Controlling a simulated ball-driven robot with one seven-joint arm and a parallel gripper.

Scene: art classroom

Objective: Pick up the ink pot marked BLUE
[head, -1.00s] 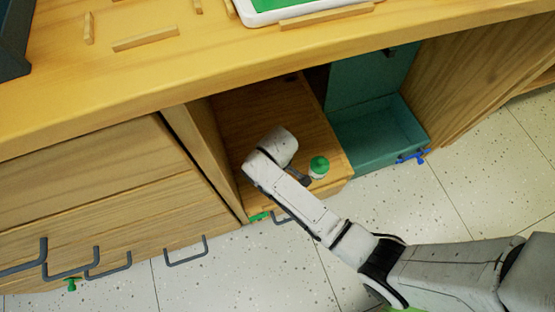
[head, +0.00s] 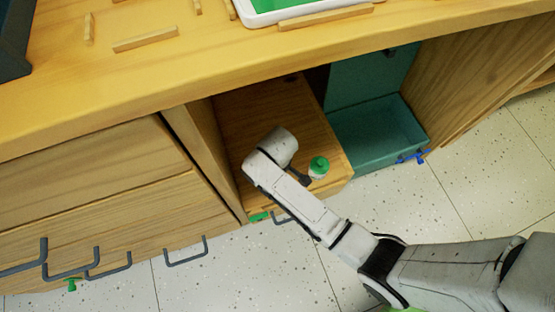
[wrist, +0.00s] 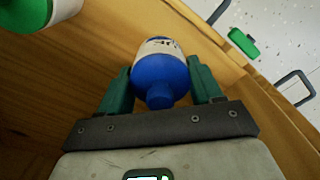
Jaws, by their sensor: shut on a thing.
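In the wrist view the blue ink pot (wrist: 160,82) has a blue cap and a pale label band with dark lettering, too partly seen to read. My gripper (wrist: 158,68) has its two green fingers on either side of the pot, shut on it. The pot is over or on the wooden shelf board; I cannot tell whether it touches the board. In the head view my arm hides the blue pot and the fingers.
A white pot with a green cap (head: 319,167) stands on the wooden board (head: 270,110), close to my gripper; it also shows in the wrist view (wrist: 62,8). A teal open box (head: 375,135) lies to the right. Drawer handles (head: 186,251) stick out at left.

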